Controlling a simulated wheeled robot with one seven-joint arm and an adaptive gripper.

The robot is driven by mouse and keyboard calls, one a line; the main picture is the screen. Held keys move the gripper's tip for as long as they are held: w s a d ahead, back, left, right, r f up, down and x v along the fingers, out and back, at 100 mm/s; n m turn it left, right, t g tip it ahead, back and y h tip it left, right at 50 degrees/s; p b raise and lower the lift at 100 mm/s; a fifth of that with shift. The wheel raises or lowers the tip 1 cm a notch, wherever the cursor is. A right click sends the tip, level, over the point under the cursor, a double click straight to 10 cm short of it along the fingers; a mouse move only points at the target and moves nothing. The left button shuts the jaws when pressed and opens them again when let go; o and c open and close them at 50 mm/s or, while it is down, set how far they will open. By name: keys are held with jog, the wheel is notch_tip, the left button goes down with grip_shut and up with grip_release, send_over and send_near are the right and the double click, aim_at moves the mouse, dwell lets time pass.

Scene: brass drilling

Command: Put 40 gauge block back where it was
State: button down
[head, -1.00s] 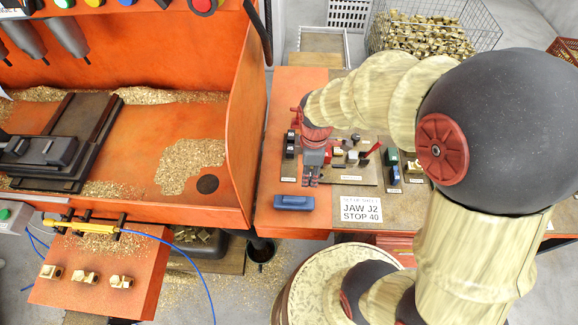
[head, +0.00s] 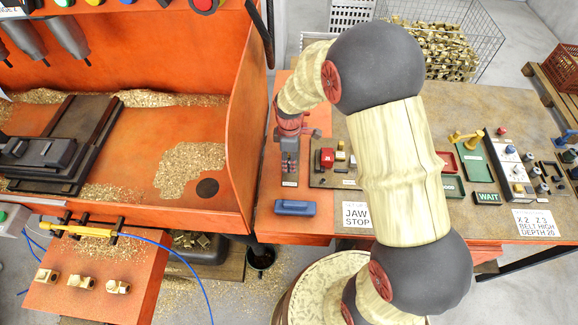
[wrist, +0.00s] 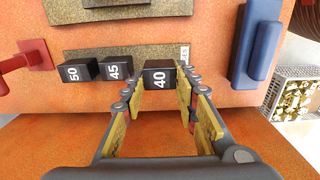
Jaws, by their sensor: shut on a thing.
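The 40 gauge block (wrist: 159,76), black with a white "40", sits between the fingertips of my gripper (wrist: 160,82) in the wrist view. My gripper is shut on it. The black 45 block (wrist: 116,68) and 50 block (wrist: 78,71) stand to its left on a brown strip (wrist: 150,53). The 40 block is in line with them at the strip's label end; I cannot tell whether it touches the strip. In the head view my gripper (head: 290,158) is over the strip (head: 290,183) and hides the blocks.
A blue object (head: 295,208) lies at the orange bench's front edge; it also shows in the wrist view (wrist: 257,45). The orange machine wall (head: 240,130) rises close on the left.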

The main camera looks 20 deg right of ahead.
aim_at(289, 161)
jog(key=shift+w+f, duration=0.2)
jog(key=shift+f, duration=1.55)
jog(key=shift+b, duration=0.3)
jog(key=shift+f, duration=0.15)
jog(key=c, duration=1.7)
grip_release()
jog(key=shift+o, duration=0.2)
